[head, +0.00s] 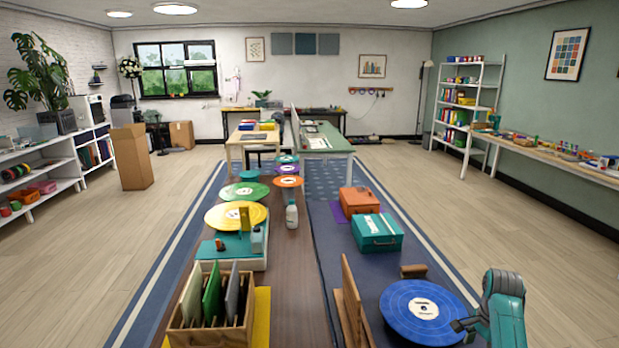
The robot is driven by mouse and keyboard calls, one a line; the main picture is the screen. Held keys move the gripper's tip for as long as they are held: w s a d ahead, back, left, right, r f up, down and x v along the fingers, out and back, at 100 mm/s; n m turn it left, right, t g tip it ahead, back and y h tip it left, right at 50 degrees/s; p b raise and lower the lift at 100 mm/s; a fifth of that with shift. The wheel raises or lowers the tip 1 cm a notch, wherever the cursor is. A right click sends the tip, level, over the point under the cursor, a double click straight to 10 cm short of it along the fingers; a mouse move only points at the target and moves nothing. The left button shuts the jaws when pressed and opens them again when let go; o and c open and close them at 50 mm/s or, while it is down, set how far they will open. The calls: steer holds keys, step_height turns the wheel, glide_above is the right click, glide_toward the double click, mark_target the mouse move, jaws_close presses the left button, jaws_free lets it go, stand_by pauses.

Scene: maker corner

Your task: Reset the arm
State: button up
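My arm shows at the lower right of the head view in teal and grey. Its dark end, my gripper (460,325), is small and partly cut off from clear sight at the right edge of a blue record (408,318). I cannot tell whether it touches the record or is above it. Its fingers are too small to tell open from shut. I see nothing clearly held in it.
Near my arm are a wooden upright (352,305), a small brown block (413,271), a teal case (377,245) and an orange case (360,212). At left stand a wooden crate (207,338), a white bottle (291,216) and several coloured records. Open floor (500,220) lies right.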

steer(key=s+a+f+n+t, duration=0.1)
steer(key=s+a+f, duration=0.25)
steer(key=f, duration=0.25)
steer(key=s+a+f+n+t+h, duration=0.1)
steer(key=s+a+f+n, duration=0.2)
steer(key=f, duration=0.4)
steer(key=s+a+f+t, duration=0.1)
steer(key=s+a+f, duration=0.2)
steer(key=a+f, duration=0.25)
steer(key=s+a+f+n+t, duration=0.2)
steer(key=s+a, duration=0.2)
steer(key=s, duration=0.4)
steer(key=s+a+f+n+t, duration=0.2)
steer(key=s+a+f+n, duration=0.1)
steer(key=s+a, duration=0.3)
steer(key=s+a+r+n+t, duration=0.25)
steer(key=s+r, duration=0.25)
steer(key=s, duration=0.4)
steer(key=s+a+r+n+t, duration=0.1)
steer(key=s+a+r+t, duration=0.15)
steer(key=s+r, duration=0.45)
steer(key=s+a+r+n+t, duration=0.1)
steer(key=s+r+n, duration=0.1)
steer(key=s+r, duration=0.4)
steer(key=s+a+r+n+t+y, duration=0.1)
steer(key=s+r+n, duration=0.1)
steer(key=s+r, duration=0.5)
step_height(320, 180, up, 4)
steer(key=shift+s+a+r+t, duration=0.2)
steer(key=shift+t, duration=0.1)
